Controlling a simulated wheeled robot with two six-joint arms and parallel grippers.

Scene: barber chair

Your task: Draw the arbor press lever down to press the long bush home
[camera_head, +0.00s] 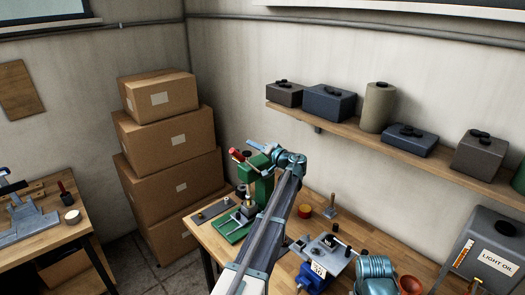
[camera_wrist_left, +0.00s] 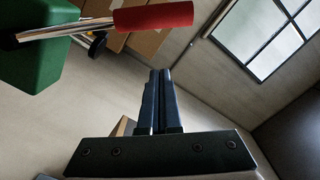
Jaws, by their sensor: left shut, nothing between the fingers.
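The green arbor press (camera_head: 263,188) stands on the wooden bench, partly behind my left arm. Its lever has a red grip (camera_head: 236,154) at the upper left of the press. In the left wrist view the red grip (camera_wrist_left: 153,16) lies across the top, on a chrome rod (camera_wrist_left: 65,31) running to the green press head (camera_wrist_left: 32,50). My left gripper (camera_head: 252,143) is shut and empty, near the grip and slightly above it. Its closed fingers (camera_wrist_left: 158,72) point towards the grip, apart from it in the wrist view. The long bush cannot be made out clearly under the press. My right gripper is not in view.
A blue vise (camera_head: 316,278) and teal machine part (camera_head: 373,272) stand on the bench to the right. A red-orange cup (camera_head: 304,210) sits behind. Stacked boxes (camera_head: 170,155) rise at the left and a loaded shelf (camera_head: 375,131) runs along the wall.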

